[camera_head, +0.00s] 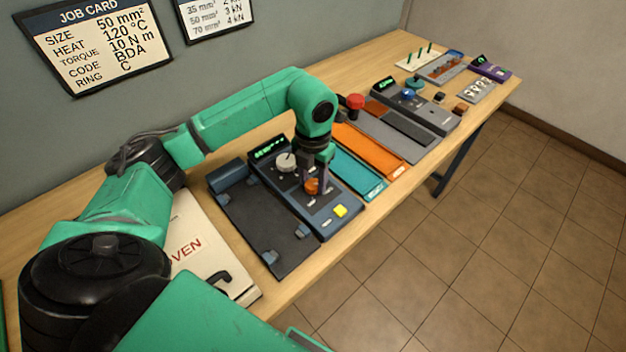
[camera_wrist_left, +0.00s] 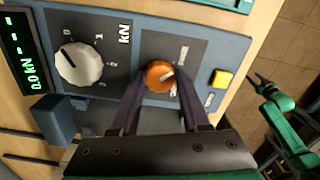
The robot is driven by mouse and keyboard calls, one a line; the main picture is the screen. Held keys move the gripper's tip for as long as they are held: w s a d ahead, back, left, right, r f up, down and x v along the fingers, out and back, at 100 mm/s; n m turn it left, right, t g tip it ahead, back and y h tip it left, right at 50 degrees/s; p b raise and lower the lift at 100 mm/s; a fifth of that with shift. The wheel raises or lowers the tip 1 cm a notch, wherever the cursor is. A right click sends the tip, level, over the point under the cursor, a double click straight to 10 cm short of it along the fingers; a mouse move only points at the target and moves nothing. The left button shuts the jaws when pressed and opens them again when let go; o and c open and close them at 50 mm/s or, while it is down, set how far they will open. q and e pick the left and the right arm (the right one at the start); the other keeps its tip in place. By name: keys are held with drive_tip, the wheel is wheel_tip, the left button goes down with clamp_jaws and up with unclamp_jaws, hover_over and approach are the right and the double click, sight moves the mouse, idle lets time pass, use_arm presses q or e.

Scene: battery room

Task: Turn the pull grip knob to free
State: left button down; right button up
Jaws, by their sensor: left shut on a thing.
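The orange knob (camera_head: 311,186) sits on the dark blue press panel (camera_head: 323,222), which has a white dial and a yellow button. In the left wrist view the orange knob (camera_wrist_left: 158,75) carries a pale pointer mark at its right side. The small labels beside it are partly covered and too small to read. My left gripper (camera_head: 313,183) reaches down from above, its two dark fingers shut on the orange knob, one on each side. A green arm at the right of the left wrist view looks like my right arm, its dark gripper (camera_wrist_left: 258,82) hanging over the floor, finger state unclear.
The white dial (camera_wrist_left: 78,64), marked kN, and a green display reading 0.0 kN (camera_wrist_left: 27,55) are beside the knob. The yellow button (camera_wrist_left: 221,79) is close on the other side. A dark tray (camera_head: 258,228) and several other devices line the bench (camera_head: 365,62).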

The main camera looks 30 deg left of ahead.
use_arm(q)
drive_tip(key=shift+w+r, duration=0.15)
drive_tip(key=shift+r, duration=0.05)
idle(0.3)
drive_tip(key=shift+c, duration=2.2)
unclamp_jaws()
drive_tip(key=shift+o, duration=0.3)
drive_tip(key=shift+f, duration=0.1)
wheel_tip(320, 180, up, 9)
drive_tip(key=shift+f+b, duration=0.2)
drive_tip(key=shift+b, duration=0.6)
wheel_tip(320, 180, up, 6)
drive_tip(key=p, duration=0.2)
hover_over(314, 183)
drive_tip(key=shift+a, duration=0.1)
